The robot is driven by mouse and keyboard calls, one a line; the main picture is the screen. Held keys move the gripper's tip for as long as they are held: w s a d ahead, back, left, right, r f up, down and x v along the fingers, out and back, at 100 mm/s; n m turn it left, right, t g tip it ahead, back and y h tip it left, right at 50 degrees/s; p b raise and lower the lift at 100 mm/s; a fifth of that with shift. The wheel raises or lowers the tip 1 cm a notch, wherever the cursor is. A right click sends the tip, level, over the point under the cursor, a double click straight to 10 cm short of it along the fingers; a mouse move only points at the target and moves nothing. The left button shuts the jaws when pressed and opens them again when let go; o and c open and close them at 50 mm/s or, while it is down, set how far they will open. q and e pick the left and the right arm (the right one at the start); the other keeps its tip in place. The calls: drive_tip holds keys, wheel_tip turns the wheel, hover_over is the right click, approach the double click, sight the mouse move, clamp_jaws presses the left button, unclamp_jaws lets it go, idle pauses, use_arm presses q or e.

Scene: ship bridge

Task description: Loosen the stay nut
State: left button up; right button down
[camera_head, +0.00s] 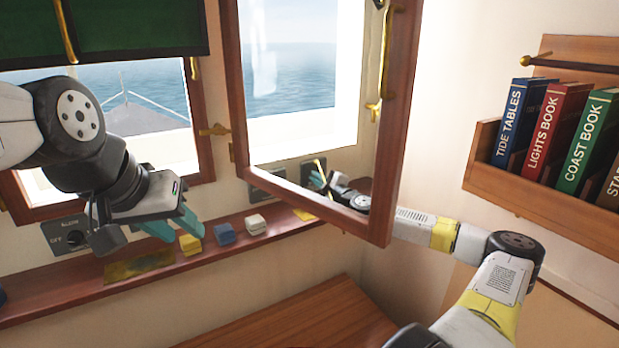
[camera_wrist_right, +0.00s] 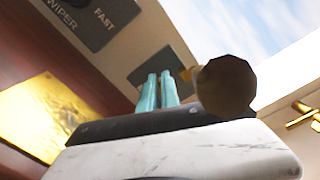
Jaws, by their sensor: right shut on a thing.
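The wood-framed window sash (camera_head: 238,100) stands swung open in the middle of the head view. My right gripper (camera_head: 317,180) is behind its glass, low, beside a thin brass stay (camera_head: 321,164). In the right wrist view, the teal fingers of my right gripper (camera_wrist_right: 158,91) are close together and shut at the brass stay, whose round dark end (camera_wrist_right: 226,86) sits just to their right. The stay nut itself is mostly hidden at the fingertips. My left gripper (camera_head: 172,224) is open and empty above the sill at the left, away from the stay.
A wooden sill (camera_head: 226,256) carries yellow (camera_head: 190,244), blue (camera_head: 225,234) and white (camera_head: 256,224) blocks. A brass plate (camera_head: 138,266) lies to their left. A bookshelf (camera_head: 515,187) is on the right wall. A wooden tabletop (camera_head: 310,318) is below.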

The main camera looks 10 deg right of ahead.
drive_tip(key=n, duration=0.2)
drive_tip(key=f+n, duration=0.1)
drive_tip(key=n, duration=0.1)
drive_tip(key=shift+n, duration=0.4)
drive_tip(key=shift+s, duration=0.1)
drive_tip(key=c, duration=1.6)
unclamp_jaws()
drive_tip(key=v, duration=0.7)
drive_tip(key=shift+s, duration=0.35)
drive_tip(key=shift+d+f, duration=0.1)
